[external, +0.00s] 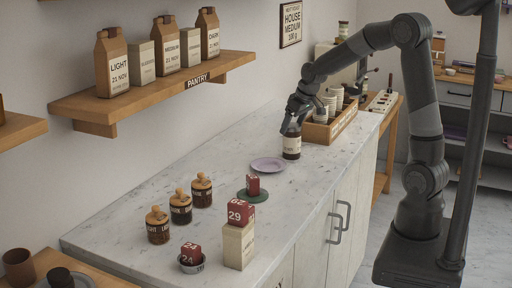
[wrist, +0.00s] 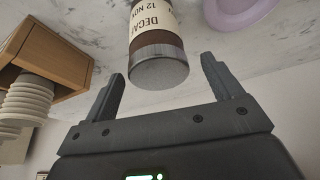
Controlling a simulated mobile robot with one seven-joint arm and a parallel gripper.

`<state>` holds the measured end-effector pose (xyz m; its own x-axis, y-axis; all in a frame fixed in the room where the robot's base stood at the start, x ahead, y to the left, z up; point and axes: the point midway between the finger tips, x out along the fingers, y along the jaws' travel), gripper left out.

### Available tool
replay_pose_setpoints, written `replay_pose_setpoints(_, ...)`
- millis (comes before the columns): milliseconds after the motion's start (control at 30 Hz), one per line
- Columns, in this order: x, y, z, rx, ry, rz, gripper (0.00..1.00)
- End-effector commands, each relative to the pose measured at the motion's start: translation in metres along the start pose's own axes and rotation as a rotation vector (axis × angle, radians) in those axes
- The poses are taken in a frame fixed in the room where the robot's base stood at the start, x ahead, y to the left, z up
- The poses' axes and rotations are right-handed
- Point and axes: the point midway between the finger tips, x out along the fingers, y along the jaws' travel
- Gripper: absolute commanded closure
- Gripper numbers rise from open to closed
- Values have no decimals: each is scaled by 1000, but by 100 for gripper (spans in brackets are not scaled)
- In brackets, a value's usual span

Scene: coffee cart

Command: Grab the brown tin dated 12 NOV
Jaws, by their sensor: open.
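The brown tin (external: 291,147) stands upright on the marble counter, beside the wooden crate. In the wrist view the tin (wrist: 155,45) shows a cream label reading DECAF 12 NOV and a grey lid facing my camera. My gripper (external: 295,118) is above the tin in the external view. In the wrist view my gripper (wrist: 162,68) is open, with one finger on each side of the lid and visible gaps between. It holds nothing. I cannot tell how far the fingers reach down past the lid.
The wooden crate (external: 318,133) with stacked cups stands close behind the tin. A lilac plate (external: 268,164) lies in front of it. Several dark jars, a green coaster (external: 252,196) with a red block, and a beige box (external: 239,245) stand nearer. A pantry shelf (external: 160,88) is on the wall.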

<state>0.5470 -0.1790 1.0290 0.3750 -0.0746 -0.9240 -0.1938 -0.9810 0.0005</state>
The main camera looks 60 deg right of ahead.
Motion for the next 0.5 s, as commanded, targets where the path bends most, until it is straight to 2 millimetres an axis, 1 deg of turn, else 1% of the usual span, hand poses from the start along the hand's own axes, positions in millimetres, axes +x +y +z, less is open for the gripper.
replay_pose_setpoints(33,10,0,3,1,-5,-1,16)
replay_pose_setpoints(200,27,1,2,1,-2,0,16)
replay_pose_setpoints(467,30,1,1,1,1,0,16)
replay_pose_setpoints(500,30,1,1,1,1,0,17)
